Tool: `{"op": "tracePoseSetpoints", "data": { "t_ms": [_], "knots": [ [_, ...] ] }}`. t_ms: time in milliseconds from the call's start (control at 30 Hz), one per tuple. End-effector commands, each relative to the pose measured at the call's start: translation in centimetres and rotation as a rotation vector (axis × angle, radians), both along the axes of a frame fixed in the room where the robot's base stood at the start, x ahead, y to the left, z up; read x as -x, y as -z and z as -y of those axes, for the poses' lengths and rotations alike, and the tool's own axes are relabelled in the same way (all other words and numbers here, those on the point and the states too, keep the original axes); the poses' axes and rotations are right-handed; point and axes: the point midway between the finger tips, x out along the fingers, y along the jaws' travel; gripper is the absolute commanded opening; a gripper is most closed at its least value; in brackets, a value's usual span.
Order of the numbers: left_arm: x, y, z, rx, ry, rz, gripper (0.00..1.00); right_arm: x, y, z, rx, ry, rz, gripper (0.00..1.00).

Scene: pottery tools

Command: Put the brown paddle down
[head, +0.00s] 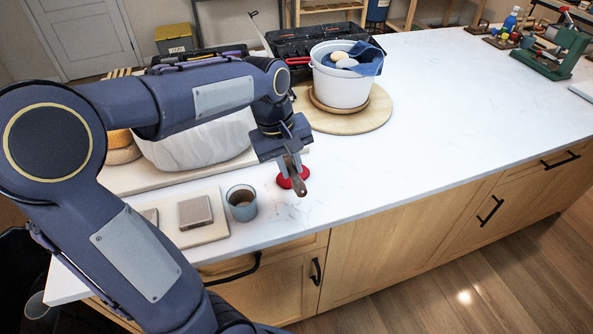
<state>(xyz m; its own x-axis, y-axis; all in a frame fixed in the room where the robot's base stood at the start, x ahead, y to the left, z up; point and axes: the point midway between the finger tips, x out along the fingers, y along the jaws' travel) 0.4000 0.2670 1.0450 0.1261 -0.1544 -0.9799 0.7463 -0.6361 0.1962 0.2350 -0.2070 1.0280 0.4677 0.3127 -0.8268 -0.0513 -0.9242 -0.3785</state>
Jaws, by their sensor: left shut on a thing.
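My left gripper (287,156) points down over the white countertop (440,120), near its front edge. It is shut on the brown paddle (297,182), which hangs tilted below the fingers with its lower end towards the counter. I cannot tell whether the paddle touches the counter. A red thing (283,182) shows just behind and beside the paddle, partly hidden by it. My right gripper is not in view.
A grey-blue cup (241,203) and a board (215,230) with a grey block (195,211) are left of the paddle. A white bucket (340,88) stands behind on a round wooden board (378,112). The counter to the right is clear up to a green device (556,55).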

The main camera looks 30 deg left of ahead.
Motion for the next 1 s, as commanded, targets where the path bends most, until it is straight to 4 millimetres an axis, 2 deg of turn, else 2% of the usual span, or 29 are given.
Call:
{"op": "tracePoseSetpoints", "data": {
  "t_ms": [33, 200, 367, 600, 1000],
  "knots": [
    [-0.7, 1.2, -0.1, -0.001, -0.001, -0.007, 0.0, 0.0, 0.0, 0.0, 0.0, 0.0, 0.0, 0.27],
    [-2.6, 3.3, -0.2, 0.0, -0.001, -0.002, 0.0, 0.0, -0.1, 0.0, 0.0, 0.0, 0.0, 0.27],
    [-3.4, 4.3, -0.2, 0.0, 0.0, -0.001, 0.0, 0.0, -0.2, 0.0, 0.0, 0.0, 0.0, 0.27],
    [-3.6, 7.3, -0.3, 0.0, -0.001, -0.002, 0.0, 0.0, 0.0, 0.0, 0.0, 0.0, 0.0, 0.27],
    [-3.6, 7.9, -0.3, -0.001, 0.0, 0.001, 0.0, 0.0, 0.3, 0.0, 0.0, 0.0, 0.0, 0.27]
  ]
}}
